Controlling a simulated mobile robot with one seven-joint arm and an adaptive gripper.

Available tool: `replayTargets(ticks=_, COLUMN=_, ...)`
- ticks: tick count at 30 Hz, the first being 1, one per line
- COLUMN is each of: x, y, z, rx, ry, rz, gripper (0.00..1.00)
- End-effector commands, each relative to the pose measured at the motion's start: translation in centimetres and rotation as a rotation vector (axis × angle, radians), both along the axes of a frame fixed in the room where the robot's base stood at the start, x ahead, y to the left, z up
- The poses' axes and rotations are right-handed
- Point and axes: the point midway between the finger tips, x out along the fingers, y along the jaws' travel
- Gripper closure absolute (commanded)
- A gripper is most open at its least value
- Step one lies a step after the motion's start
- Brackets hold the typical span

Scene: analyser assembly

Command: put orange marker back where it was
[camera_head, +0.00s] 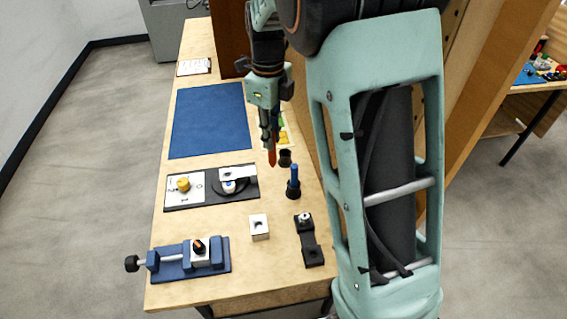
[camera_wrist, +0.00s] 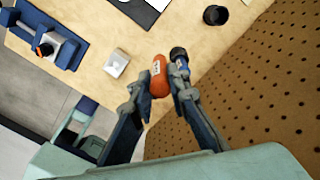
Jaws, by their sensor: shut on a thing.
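My gripper (camera_head: 268,132) is shut on the orange marker (camera_head: 272,157), which points down from the fingers above the table. In the wrist view, the marker (camera_wrist: 158,76) sits between the two fingertips of my gripper (camera_wrist: 157,88). A black round holder (camera_head: 285,158), empty-looking, stands just right of the marker's lower end in the head view. It also seems to show at the top of the wrist view (camera_wrist: 215,15). A blue marker (camera_head: 294,175) stands upright in another black holder (camera_head: 293,190). In the wrist view, a blue and black object (camera_wrist: 180,56) is partly behind the right finger.
A wooden pegboard (camera_wrist: 265,85) stands close on the right.

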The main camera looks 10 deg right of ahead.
Motion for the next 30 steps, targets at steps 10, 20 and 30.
replayTargets(ticks=10, x=1.8, y=-1.2, z=-0.7, rx=-0.002, ry=-0.005, rz=-0.026, gripper=1.0)
replayTargets(ticks=20, x=7.7, y=-3.8, z=-3.5, rx=-0.002, ry=-0.004, rz=-0.027, gripper=1.0)
replayTargets(ticks=30, x=12.0, y=-5.6, z=-8.4, rx=-0.001, ry=-0.004, rz=-0.025, gripper=1.0)
